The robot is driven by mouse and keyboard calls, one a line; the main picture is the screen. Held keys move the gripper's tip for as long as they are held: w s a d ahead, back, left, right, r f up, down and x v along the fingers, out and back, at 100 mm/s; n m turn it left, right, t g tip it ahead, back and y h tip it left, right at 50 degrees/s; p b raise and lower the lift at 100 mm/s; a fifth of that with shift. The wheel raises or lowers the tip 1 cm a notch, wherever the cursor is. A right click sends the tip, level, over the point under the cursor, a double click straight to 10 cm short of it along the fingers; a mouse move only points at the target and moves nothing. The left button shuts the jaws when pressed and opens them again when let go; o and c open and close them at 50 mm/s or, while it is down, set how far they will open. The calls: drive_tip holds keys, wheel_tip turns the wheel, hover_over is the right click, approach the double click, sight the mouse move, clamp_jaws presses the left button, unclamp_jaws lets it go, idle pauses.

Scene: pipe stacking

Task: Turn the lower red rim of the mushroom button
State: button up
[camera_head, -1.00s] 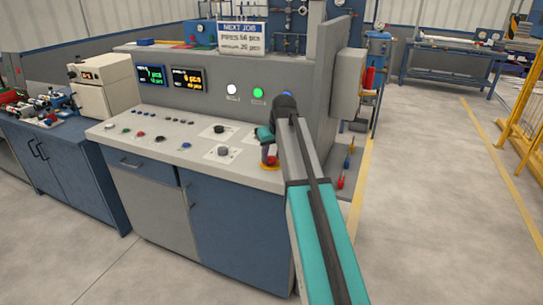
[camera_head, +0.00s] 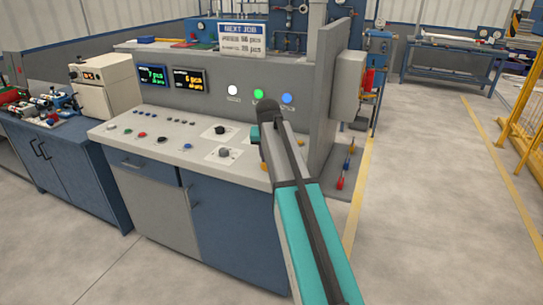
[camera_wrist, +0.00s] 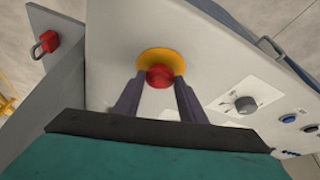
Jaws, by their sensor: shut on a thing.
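The mushroom button (camera_wrist: 160,75) is red and round, on a yellow disc (camera_wrist: 161,56) on the pale panel top, seen in the wrist view. My gripper (camera_wrist: 159,82) has one dark finger on each side of the red button and is shut on it. The contact between the fingertips and the lower red rim is too small to make out.
The console top (camera_head: 120,133) carries several small buttons and two dark knobs. One knob (camera_wrist: 246,104) is right of the button in the wrist view. A tall grey side wall (camera_head: 322,100) rises close to the right. White, green and blue lamps (camera_head: 258,94) are on the back panel.

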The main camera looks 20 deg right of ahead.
drive_tip(key=shift+f+m+h, duration=0.1)
drive_tip(key=shift+m+h, duration=0.2)
drive_tip(key=shift+m, duration=0.3)
drive_tip(key=o, duration=1.1)
drive_tip(key=shift+f, duration=0.1)
drive_tip(key=shift+c, duration=0.2)
drive_tip(key=shift+a, duration=0.1)
drive_tip(key=b+v, duration=0.1)
drive_tip(key=v, duration=1.3)
drive_tip(key=shift+w, duration=0.15)
